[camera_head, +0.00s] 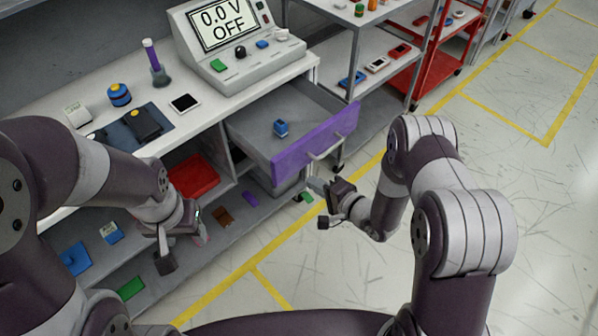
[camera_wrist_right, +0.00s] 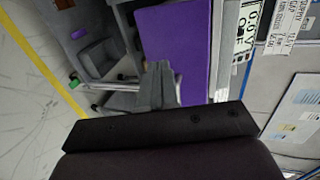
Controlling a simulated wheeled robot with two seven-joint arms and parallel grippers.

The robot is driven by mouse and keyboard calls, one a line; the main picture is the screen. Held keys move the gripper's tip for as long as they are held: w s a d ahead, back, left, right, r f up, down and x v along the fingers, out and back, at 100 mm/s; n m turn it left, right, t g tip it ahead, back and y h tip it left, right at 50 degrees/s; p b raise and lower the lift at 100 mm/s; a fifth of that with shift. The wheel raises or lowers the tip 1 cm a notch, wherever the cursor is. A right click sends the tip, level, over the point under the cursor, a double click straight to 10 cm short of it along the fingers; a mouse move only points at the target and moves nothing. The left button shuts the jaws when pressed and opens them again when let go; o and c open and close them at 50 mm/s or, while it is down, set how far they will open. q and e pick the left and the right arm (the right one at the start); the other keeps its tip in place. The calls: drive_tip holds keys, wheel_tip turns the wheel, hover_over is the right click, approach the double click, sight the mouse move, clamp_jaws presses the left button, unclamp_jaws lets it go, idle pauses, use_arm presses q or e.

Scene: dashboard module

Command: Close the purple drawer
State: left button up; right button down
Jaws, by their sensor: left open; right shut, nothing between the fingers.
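The purple drawer (camera_head: 316,138) is pulled out from under the white workbench, with its purple front facing right and toward me. A light handle (camera_head: 325,153) is on that front. A small blue item (camera_head: 281,127) sits inside the drawer. My right gripper (camera_head: 314,184) is shut and empty, just below and in front of the handle; I cannot tell whether it touches the drawer. In the right wrist view the shut fingers (camera_wrist_right: 158,84) overlap the purple front (camera_wrist_right: 172,45). My left gripper (camera_head: 182,240) is open and empty, low in front of the bench's shelves.
The bench top holds a display unit (camera_head: 228,40) reading 0.0 V OFF, a purple-topped flask (camera_head: 155,62) and a dark mat (camera_head: 128,130). A red bin (camera_head: 194,175) is on the shelf below. A grey shelf rack (camera_head: 345,50) stands right of the drawer. The floor at right is clear.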

sight(291, 167)
drive_tip(key=x, duration=0.2)
drive_tip(key=r+x, duration=0.1)
drive_tip(key=x, duration=0.2)
drive_tip(key=shift+w+a, duration=0.2)
drive_tip(key=shift+a, duration=0.15)
drive_tip(key=shift+w+a, duration=0.1)
drive_tip(key=shift+w, duration=0.25)
drive_tip(key=shift+w+a, duration=0.1)
